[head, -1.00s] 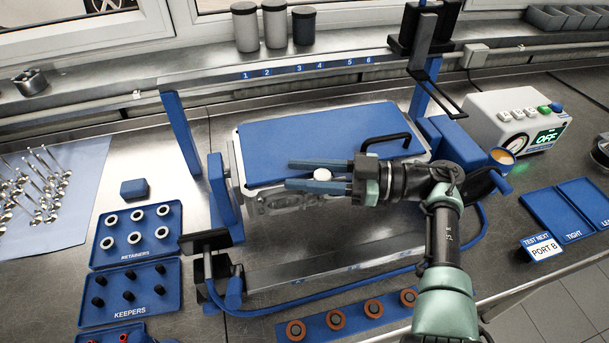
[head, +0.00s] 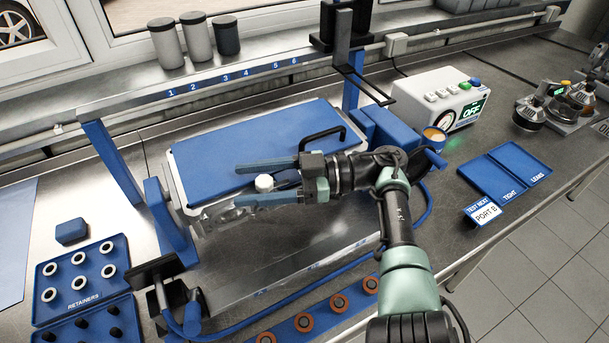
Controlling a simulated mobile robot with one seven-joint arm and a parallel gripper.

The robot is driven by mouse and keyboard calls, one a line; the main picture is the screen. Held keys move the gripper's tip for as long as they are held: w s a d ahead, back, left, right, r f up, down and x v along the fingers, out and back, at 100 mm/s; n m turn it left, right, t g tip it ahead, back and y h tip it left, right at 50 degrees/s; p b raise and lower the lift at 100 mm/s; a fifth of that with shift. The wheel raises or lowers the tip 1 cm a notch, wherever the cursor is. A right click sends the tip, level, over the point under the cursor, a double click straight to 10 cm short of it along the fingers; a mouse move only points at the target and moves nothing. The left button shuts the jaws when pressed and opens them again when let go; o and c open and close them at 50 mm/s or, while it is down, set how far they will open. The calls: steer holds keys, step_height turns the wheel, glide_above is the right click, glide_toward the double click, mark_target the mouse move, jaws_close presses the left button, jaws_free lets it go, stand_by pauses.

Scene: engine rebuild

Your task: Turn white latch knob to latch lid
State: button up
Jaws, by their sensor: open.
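The blue lid (head: 245,148) with a black handle (head: 328,138) lies flat over the metal engine part (head: 240,213) in the frame. The white latch knob (head: 264,183) sits at the lid's front edge, near its middle. My gripper (head: 240,183) is open, with its blue fingers pointing left. One finger lies behind the knob and the other in front of it, so the knob is between them. A gap seems to show around the knob; I cannot tell whether either finger touches it.
A test box (head: 448,105) reading OFF stands at the right, beside a small orange-topped cup (head: 433,136). Blue trays (head: 505,170) lie to the right. A retainers tray (head: 80,283) is at the left. A strip with orange rings (head: 322,310) lies in front.

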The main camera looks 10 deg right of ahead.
steer(key=d+b, duration=1.1)
steer(key=shift+s+d+r+b, duration=0.2)
steer(key=shift+s+d+b, duration=0.15)
steer(key=shift+s, duration=0.1)
